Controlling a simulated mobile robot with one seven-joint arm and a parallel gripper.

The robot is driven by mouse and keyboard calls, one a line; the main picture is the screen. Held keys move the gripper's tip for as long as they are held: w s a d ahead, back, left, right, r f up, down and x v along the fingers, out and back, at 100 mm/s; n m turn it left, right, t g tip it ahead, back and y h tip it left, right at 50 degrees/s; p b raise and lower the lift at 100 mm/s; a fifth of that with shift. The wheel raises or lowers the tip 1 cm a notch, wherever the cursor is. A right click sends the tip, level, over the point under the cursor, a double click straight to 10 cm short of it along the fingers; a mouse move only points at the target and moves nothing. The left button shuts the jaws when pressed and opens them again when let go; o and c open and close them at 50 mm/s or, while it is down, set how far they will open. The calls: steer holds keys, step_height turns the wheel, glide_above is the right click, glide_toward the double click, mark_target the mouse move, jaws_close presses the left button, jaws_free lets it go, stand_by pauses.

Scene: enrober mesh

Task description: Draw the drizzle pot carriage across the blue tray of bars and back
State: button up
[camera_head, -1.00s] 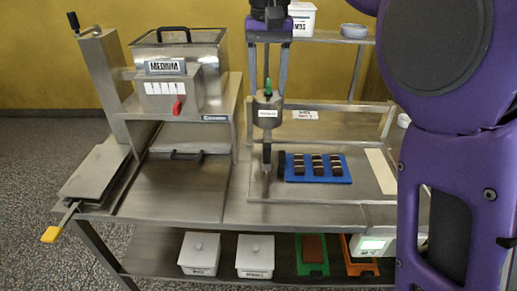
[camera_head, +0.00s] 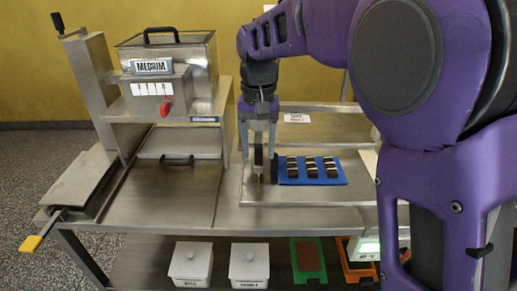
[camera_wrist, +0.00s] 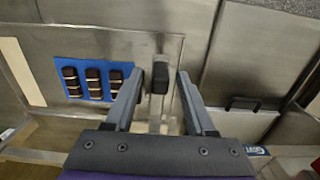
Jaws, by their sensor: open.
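The blue tray (camera_head: 342,180) lies flat on the steel table and holds several dark chocolate bars with pale stripes (camera_head: 312,166). It also shows at the left in the wrist view (camera_wrist: 97,101). The drizzle pot carriage stands just left of the tray, its pot mostly hidden behind my arm. Its dark upright handle (camera_head: 258,156) shows at the tray's left edge, and in the wrist view (camera_wrist: 160,80). My gripper (camera_wrist: 160,77) is open, pointing down, with one finger on each side of the handle. Gaps show between handle and fingers.
A steel machine labelled MEDIUM (camera_head: 165,85) with a red knob (camera_head: 164,107) stands left. A yellow-ended lever (camera_head: 31,243) sticks out at the far left. White boxes (camera_head: 192,265) sit on the lower shelf. The tabletop in front of the tray is clear.

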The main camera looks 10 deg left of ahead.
jaws_close()
stand_by(1.4)
